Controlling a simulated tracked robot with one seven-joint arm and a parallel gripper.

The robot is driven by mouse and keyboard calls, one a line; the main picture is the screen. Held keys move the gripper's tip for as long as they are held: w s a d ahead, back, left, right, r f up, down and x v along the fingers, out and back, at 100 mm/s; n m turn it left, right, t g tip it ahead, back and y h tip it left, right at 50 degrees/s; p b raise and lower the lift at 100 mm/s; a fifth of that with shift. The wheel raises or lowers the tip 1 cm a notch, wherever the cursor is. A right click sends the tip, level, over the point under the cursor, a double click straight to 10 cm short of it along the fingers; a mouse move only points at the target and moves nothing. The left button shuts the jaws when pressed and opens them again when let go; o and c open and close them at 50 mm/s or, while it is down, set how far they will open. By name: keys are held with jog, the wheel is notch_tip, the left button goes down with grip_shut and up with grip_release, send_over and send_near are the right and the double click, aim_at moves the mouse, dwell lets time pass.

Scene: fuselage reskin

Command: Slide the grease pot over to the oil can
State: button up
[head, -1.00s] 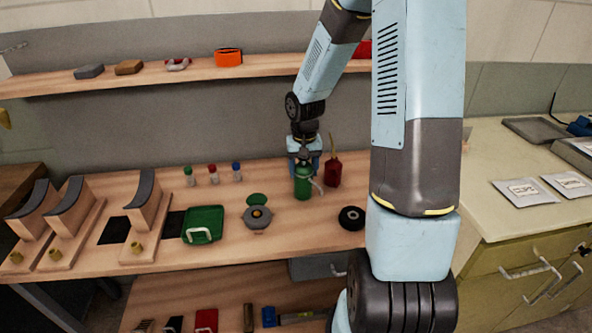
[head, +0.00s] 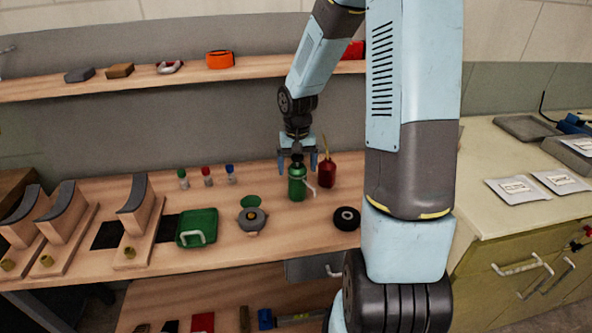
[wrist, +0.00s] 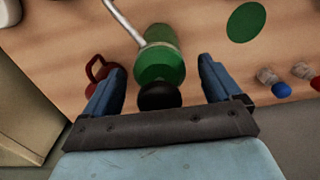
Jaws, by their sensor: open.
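A green canister (head: 297,187) with a dark top and a thin grey rod on its right side stands upright on the bench. It also shows in the wrist view (wrist: 160,65). My gripper (head: 297,166) is over it, open, with one finger on each side of its top; in the wrist view the fingers (wrist: 158,86) stand apart from it. The red oil can (head: 327,174) with a thin upright spout stands just right of the canister, partly hidden in the wrist view (wrist: 97,72). I cannot tell for sure that the green canister is the grease pot.
A grey round pot (head: 252,220) with a green disc (head: 250,202) behind it lies to the left. A black ring (head: 347,218) lies at front right. Several small capped bottles (head: 207,177) stand at back left.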

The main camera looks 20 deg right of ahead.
notch_tip(320, 180, up, 12)
jog(key=shift+w+f, duration=0.1)
dwell(0.7)
jog(key=shift+s+a+r, duration=0.1)
jog(key=shift+s+r, duration=0.2)
jog(key=shift+r, duration=0.05)
jog(key=s+a+r+t, duration=0.1)
jog(key=s+r+t, duration=0.1)
jog(key=s+r, duration=0.2)
jog(key=s+r+n+t, duration=0.1)
jog(key=s+r, duration=0.4)
jog(key=s, duration=0.6)
jog(key=s+a+r+n+t, duration=0.1)
jog(key=s+r+t, duration=0.1)
jog(key=s+r, duration=0.3)
jog(key=s, duration=0.3)
jog(key=shift+s+a+t, duration=0.25)
jog(key=shift+a+t, duration=0.05)
jog(key=shift+a, duration=0.05)
